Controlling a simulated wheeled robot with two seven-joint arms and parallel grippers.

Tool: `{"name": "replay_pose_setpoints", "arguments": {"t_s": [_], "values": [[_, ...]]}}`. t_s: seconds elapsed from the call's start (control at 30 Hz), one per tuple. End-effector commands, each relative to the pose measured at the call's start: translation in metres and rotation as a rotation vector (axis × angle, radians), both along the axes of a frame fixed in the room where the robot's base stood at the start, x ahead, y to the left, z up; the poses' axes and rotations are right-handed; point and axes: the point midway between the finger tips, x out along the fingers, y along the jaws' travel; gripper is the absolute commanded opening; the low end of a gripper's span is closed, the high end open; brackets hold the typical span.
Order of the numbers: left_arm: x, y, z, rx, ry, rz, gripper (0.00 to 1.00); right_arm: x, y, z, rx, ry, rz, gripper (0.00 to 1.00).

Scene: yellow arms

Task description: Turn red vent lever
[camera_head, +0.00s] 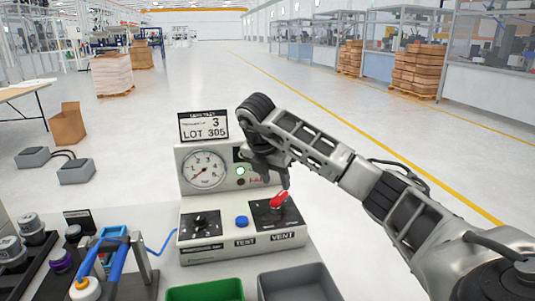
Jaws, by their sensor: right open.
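The red vent lever (279,199) sits on a dark plate on the right of the test box's sloped front, above the "VENT" label. The test box (212,236) is pale grey, with a round gauge (205,169), a blue button (241,221) and a black knob (200,221) on the left. My right gripper (278,188) points down at the lever from above, its fingertips right at or just over it. It is open; whether it touches the lever I cannot tell. My right arm comes in from the right. My left gripper is not in view.
A sign reading "LOT 305" (204,126) stands on top of the box. A green bin (205,291) and a grey bin (298,284) lie in front. A blue-handled fixture (112,262) and several cylindrical parts stand at the left.

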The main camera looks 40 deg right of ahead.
Motion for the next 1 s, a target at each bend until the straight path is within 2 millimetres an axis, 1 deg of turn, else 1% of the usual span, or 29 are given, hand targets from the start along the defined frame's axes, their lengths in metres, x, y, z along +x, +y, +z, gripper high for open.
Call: {"name": "replay_pose_setpoints", "arguments": {"t_s": [0.03, 0.1, 0.13, 0.2, 0.3, 0.4, 0.6, 1.0], "values": [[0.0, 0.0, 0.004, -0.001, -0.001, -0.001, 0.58, 0.0, 0.005, 0.016, -0.001, -0.007, 0.003, 0.42], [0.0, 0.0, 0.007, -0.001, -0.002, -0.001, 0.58, -0.002, 0.011, 0.033, -0.002, -0.007, 0.001, 0.42], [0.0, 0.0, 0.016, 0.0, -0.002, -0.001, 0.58, -0.003, 0.013, 0.044, -0.005, -0.006, 0.003, 0.42], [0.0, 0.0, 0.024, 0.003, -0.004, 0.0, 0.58, -0.005, 0.018, 0.06, -0.005, -0.005, -0.001, 0.42], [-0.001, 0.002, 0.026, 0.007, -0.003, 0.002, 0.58, -0.007, 0.027, 0.076, -0.004, -0.005, 0.001, 0.42], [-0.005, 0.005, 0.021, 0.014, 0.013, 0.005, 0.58, -0.009, 0.032, 0.088, -0.002, -0.004, 0.0, 0.42], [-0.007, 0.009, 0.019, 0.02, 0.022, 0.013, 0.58, -0.01, 0.038, 0.098, -0.002, -0.001, -0.001, 0.42], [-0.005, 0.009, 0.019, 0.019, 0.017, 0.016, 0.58, -0.011, 0.039, 0.097, 0.0, 0.0, -0.001, 0.42]]}}
